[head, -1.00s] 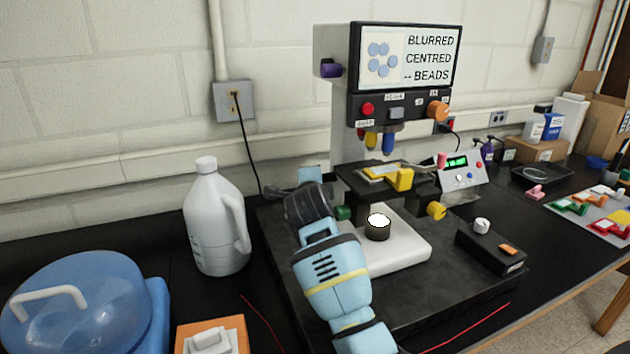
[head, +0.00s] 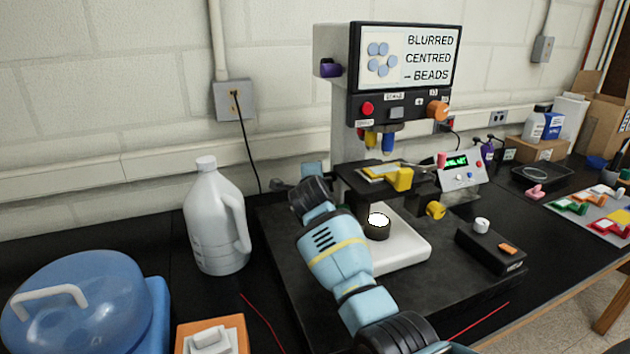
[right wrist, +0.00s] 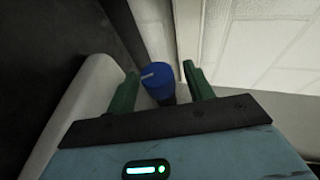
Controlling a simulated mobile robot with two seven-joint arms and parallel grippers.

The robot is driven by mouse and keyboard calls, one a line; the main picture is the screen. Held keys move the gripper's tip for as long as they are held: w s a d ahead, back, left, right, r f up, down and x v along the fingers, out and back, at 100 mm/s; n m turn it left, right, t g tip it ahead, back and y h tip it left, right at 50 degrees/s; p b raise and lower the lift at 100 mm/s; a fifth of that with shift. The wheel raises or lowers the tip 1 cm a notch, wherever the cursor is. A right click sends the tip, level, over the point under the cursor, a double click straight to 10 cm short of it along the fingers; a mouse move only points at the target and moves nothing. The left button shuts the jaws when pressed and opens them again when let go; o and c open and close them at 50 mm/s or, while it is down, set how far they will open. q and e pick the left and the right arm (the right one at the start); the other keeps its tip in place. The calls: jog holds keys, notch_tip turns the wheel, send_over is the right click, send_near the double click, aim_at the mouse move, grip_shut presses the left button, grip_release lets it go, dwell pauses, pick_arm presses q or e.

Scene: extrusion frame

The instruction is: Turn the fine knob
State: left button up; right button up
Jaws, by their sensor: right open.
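A blue knob (right wrist: 157,82) with a white pointer line shows in the right wrist view; I take it to be the fine knob. My right gripper (right wrist: 160,80) is open, with one green finger on each side of the knob. Gaps show between fingers and knob, and I see no clear contact. In the head view my right arm covers the left side of the microscope (head: 337,120), and the knob is hidden there. The microscope's screen (head: 405,57) reads "BLURRED CENTRED -- BEADS". My left gripper is not in view.
A white jug (head: 215,220) stands left of the microscope's black base. A blue-lidded container (head: 75,300) is at the front left. A small control box (head: 490,250) sits at the base's right. The stage (head: 370,182) carries a yellow holder.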

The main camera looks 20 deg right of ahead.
jog(key=c, duration=1)
jog(key=shift+o, duration=0.2)
jog(key=shift+f+t, duration=0.2)
jog(key=shift+t, duration=0.1)
jog(key=shift+f+m+t+b, duration=0.15)
jog(key=shift+m+t+b, duration=0.25)
jog(key=shift+t, duration=0.2)
jog(key=shift+r+h, duration=0.2)
jog(key=shift+h, duration=0.1)
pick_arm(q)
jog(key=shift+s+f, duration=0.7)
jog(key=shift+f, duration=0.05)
pick_arm(e)
jog(key=shift+t, duration=0.3)
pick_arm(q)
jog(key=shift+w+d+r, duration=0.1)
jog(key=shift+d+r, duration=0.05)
pick_arm(e)
jog(key=shift+r, duration=0.1)
jog(key=o, duration=1)
jog(key=shift+c, duration=0.2)
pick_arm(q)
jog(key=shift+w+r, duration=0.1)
pick_arm(e)
jog(key=shift+r, duration=0.1)
